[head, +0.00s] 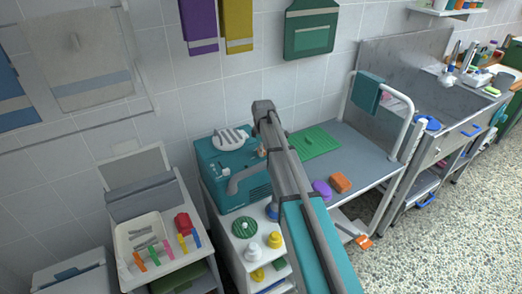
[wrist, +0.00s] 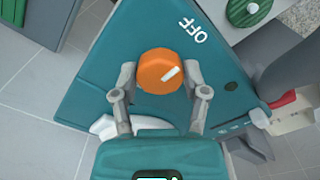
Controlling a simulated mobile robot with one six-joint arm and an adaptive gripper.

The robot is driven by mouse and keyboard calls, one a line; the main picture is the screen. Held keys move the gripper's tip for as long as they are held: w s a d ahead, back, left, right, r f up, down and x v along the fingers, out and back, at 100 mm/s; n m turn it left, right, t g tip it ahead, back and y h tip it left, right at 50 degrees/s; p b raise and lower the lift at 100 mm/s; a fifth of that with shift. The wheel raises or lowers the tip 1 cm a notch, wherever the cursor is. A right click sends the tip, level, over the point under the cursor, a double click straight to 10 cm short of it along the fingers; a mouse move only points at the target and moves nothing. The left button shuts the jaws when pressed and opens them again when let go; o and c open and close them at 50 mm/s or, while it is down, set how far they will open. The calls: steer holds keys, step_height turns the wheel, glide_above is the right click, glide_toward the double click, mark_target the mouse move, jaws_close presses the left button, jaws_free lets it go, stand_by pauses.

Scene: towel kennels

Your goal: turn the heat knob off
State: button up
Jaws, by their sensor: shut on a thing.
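The heat knob (wrist: 152,72) is round and orange with a short white pointer mark. It sits on the teal face of a machine (wrist: 118,55). White letters OFF (wrist: 192,30) are printed up and to the right of the knob. The pointer mark points right and slightly up, not straight at the letters. My gripper (wrist: 158,74) has one finger on the left and one on the right of the knob and is shut on it. In the head view the teal machine (head: 208,165) stands on a white cart; my arm hides part of it, and I cannot make out the knob clearly there.
A green mat (head: 314,142), a purple item (head: 321,188) and an orange block (head: 340,182) lie on the grey table to the right. A white bin (head: 125,240) with coloured items stands at left. Towels hang on the tiled wall behind.

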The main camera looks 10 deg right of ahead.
steer(key=shift+s+a, duration=0.15)
steer(key=shift+a, duration=0.05)
steer(key=o, duration=1.1)
steer(key=shift+o, duration=0.3)
steer(key=shift+d, duration=0.1)
